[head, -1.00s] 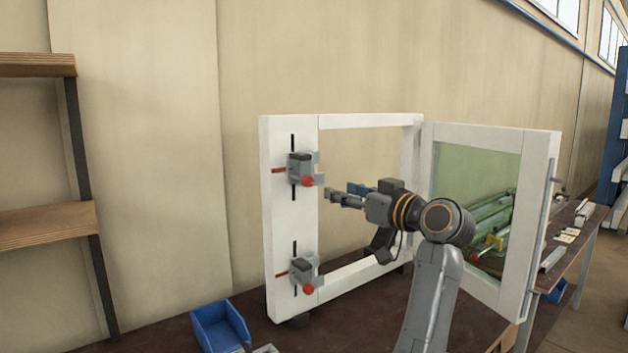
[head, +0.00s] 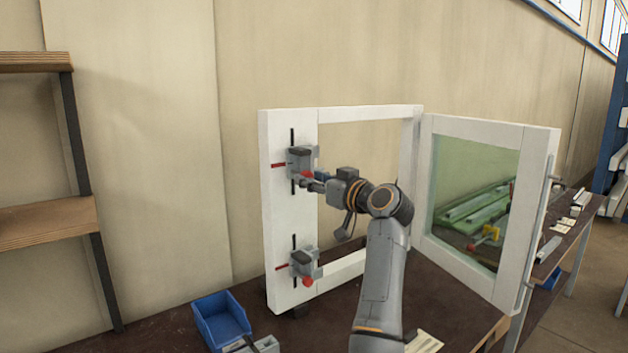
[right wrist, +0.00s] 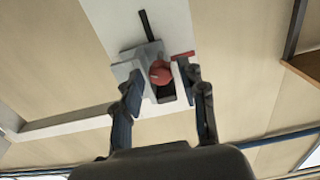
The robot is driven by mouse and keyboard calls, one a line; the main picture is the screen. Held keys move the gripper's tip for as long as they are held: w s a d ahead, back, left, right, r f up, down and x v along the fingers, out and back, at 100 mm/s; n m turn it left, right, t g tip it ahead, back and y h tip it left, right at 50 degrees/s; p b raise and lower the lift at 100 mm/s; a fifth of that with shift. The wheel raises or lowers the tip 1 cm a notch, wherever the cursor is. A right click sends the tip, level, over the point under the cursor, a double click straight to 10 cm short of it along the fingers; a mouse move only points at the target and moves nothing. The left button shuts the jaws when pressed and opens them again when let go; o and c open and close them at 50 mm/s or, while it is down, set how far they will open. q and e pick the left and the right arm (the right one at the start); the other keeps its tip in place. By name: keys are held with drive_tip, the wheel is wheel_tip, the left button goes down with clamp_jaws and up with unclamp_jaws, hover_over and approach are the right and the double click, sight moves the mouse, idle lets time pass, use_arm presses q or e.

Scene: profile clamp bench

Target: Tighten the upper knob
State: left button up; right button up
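The upper clamp (head: 299,160) is a grey block on the left post of a white frame, with a round red upper knob (head: 308,174). My right gripper (head: 312,183) is at this knob in the head view and partly overlaps it. In the right wrist view, the red knob (right wrist: 160,72) shows between the two spread fingertips of my right gripper (right wrist: 162,84). I cannot tell whether they touch it. The lower clamp (head: 301,262) has a similar red knob (head: 308,281). A grey tip, apparently my left gripper (head: 262,345), shows at the bottom edge; its opening is unclear.
The white frame (head: 289,221) stands on a dark bench, with a glazed white sash (head: 543,165) open to the right. A blue bin (head: 221,320) sits at the front left. A shelf (head: 45,225) stands at the far left.

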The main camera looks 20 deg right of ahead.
clamp_jaws()
drive_tip(key=shift+m, duration=0.4)
drive_tip(key=m+p, duration=0.3)
drive_tip(key=m, duration=0.2)
drive_tip(key=shift+r, duration=0.1)
drive_tip(key=shift+m+p, duration=2.6)
drive_tip(key=shift+m, duration=0.9)
